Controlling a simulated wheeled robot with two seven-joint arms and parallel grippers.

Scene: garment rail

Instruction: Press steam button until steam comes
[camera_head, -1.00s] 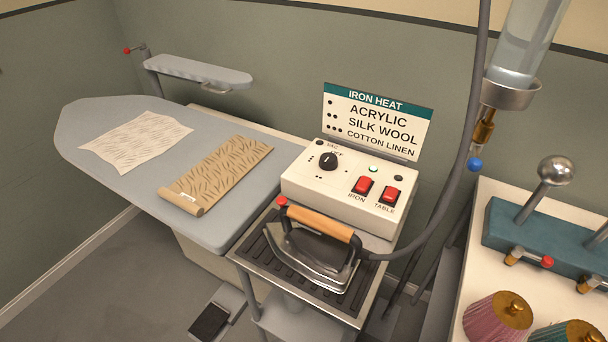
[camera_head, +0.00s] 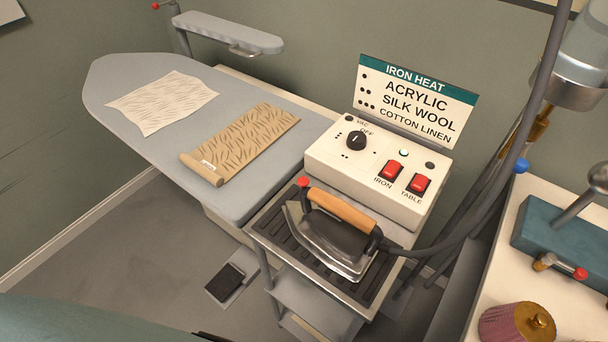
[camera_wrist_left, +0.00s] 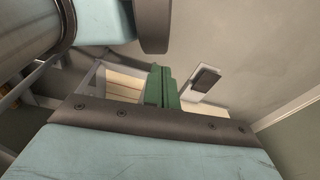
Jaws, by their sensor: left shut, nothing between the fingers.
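The iron (camera_head: 334,238) rests on the dark ribbed stand (camera_head: 277,239) beside the board. It has a wooden handle (camera_head: 342,208) and a red button (camera_head: 304,182) at the handle's front end. No steam shows. A pale teal part of my body shows at the lower left of the head view. Teal and dark parts of mine fill much of the left wrist view.
The ironing board (camera_head: 245,188) carries a white cloth (camera_head: 161,102) and a tan patterned cloth (camera_head: 243,142). A foot pedal (camera_head: 226,283) lies on the floor and also shows in the left wrist view (camera_wrist_left: 206,77). A grey hose (camera_head: 455,242) hangs at the iron's right. A side table (camera_head: 500,250) stands at the right.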

